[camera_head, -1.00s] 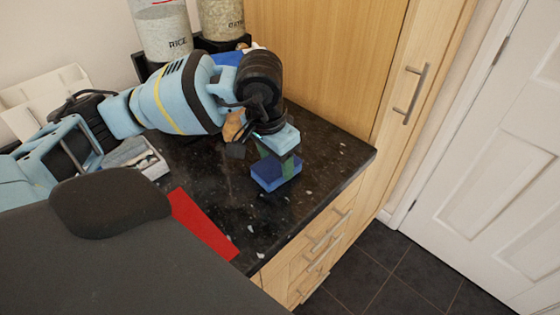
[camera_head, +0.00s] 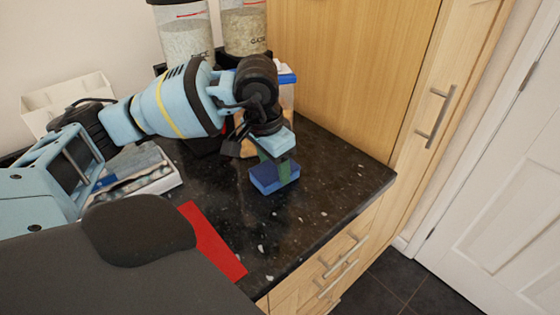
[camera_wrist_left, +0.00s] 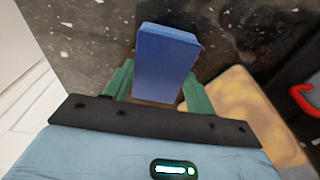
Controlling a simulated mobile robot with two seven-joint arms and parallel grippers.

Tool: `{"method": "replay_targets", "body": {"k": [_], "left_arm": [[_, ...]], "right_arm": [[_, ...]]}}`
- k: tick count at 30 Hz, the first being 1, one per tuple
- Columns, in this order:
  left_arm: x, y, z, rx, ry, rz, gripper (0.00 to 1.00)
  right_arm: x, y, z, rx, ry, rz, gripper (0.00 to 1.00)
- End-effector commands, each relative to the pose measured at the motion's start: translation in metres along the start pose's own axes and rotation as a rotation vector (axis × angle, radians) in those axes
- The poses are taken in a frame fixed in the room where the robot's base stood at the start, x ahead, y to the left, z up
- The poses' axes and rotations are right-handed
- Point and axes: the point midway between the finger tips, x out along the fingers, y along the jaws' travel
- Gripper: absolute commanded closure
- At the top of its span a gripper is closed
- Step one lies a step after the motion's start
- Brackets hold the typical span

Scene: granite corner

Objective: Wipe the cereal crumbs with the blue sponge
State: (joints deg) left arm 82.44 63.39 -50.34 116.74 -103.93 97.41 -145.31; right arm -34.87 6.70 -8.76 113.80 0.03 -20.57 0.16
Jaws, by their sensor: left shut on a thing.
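The blue sponge (camera_head: 273,181) is between the green fingers of my left gripper (camera_head: 279,160), over the dark granite worktop. My left gripper is shut on it. In the left wrist view the sponge (camera_wrist_left: 166,62) sticks out beyond the fingers (camera_wrist_left: 158,88). I cannot tell whether its underside touches the worktop. Pale cereal crumbs (camera_head: 262,249) lie scattered on the granite, in front of the sponge and to its right. A few crumbs (camera_wrist_left: 66,22) show in the left wrist view. My right gripper is not in view.
A red flat piece (camera_head: 216,244) lies at the front left edge. A tray (camera_head: 165,181) stands at the left. Jars (camera_head: 186,38) and a tan item with a blue top (camera_head: 287,90) stand behind my arm. The worktop (camera_head: 345,179) right of the sponge is free of large objects.

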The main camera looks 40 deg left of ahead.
Motion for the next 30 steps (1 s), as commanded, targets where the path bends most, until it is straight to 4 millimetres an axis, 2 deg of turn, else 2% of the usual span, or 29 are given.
{"method": "replay_targets", "body": {"k": [7,19,30], "left_arm": [[0.002,-0.017,0.002,-0.001,-0.002,0.000,0.63],[0.000,-0.019,0.002,0.000,-0.003,-0.001,0.63],[0.001,0.005,0.000,0.003,-0.001,0.002,0.63]], "right_arm": [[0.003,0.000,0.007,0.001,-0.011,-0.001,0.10],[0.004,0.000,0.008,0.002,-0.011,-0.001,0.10],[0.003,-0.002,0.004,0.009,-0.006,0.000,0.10]]}}
